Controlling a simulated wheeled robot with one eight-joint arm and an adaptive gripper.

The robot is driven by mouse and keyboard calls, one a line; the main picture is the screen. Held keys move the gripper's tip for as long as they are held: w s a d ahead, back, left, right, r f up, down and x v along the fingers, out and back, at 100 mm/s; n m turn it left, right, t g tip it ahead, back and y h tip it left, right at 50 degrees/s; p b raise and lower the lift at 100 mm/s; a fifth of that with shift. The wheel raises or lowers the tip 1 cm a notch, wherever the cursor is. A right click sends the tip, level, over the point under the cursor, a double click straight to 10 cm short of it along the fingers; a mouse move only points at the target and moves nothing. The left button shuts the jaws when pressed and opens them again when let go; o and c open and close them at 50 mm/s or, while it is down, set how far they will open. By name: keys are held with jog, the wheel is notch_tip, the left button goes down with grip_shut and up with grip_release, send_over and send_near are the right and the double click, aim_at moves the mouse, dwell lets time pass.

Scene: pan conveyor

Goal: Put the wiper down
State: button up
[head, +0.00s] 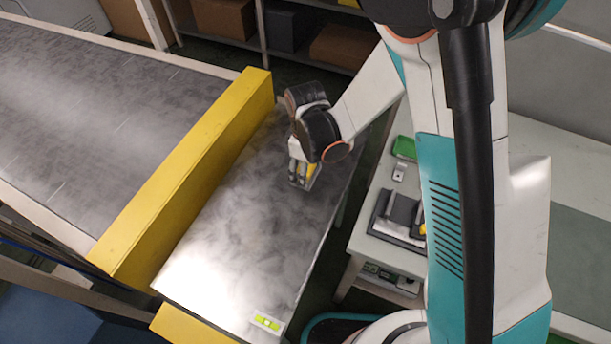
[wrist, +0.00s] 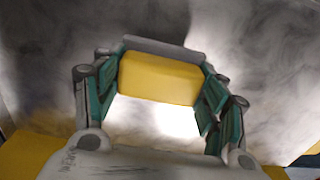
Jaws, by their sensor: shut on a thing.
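The wiper, a yellow block with a grey strip along its far edge, shows in the wrist view (wrist: 160,78) between the teal pads of my gripper (wrist: 160,85). The gripper is shut on the wiper. The wiper is low over the plate; I cannot tell whether it touches. Its underside is hidden.
A yellow barrier (head: 190,175) stands left of the plate, with a grey conveyor belt (head: 90,100) beyond. A small yellow-green piece (head: 267,322) lies at the plate's near edge. A side table at right holds a dark tray (head: 398,215) and a green item (head: 404,147). The plate's middle is clear.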

jog(key=shift+f+b, duration=0.5)
jog(key=shift+f, duration=1.3)
jog(key=shift+f, duration=0.1)
jog(key=o, duration=1.1)
notch_tip(320, 180, up, 12)
jog(key=p, duration=0.4)
jog(key=shift+d, duration=0.1)
